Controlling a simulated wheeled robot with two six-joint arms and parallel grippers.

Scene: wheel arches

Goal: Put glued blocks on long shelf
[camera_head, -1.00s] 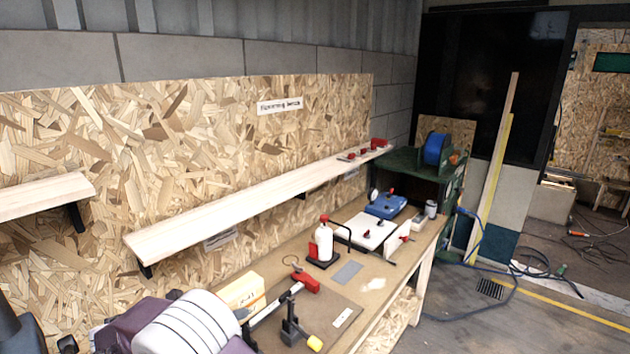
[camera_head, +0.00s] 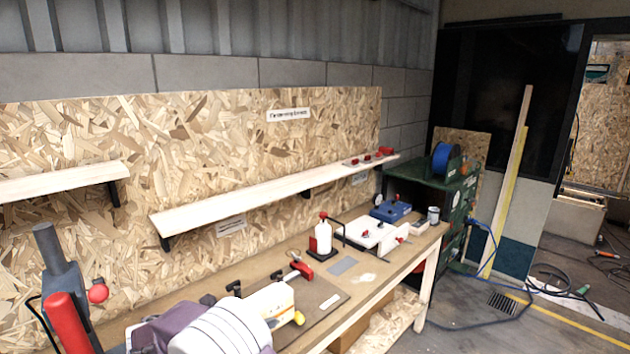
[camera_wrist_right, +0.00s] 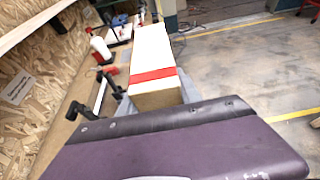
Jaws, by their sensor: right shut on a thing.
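The glued blocks (camera_head: 272,299) are a pale, cream-coloured block; the right wrist view shows a red band across it (camera_wrist_right: 153,76). My right gripper (camera_head: 258,314), with a purple and white body, is shut on the near end of the blocks. Its fingers are mostly hidden in the head view. It holds the blocks above the front part of the workbench. The long shelf (camera_head: 240,200) is a pale plank on the chipboard wall, behind and above the blocks; its near edge shows in the right wrist view (camera_wrist_right: 34,25). My left gripper is not in view.
A red-handled clamp (camera_head: 300,269) lies on the bench behind the blocks. A white bottle (camera_head: 321,238) and a blue case (camera_head: 391,211) stand farther back. Small red items (camera_head: 366,158) occupy the shelf's far end; the rest is bare. A shorter shelf (camera_head: 60,183) is at left.

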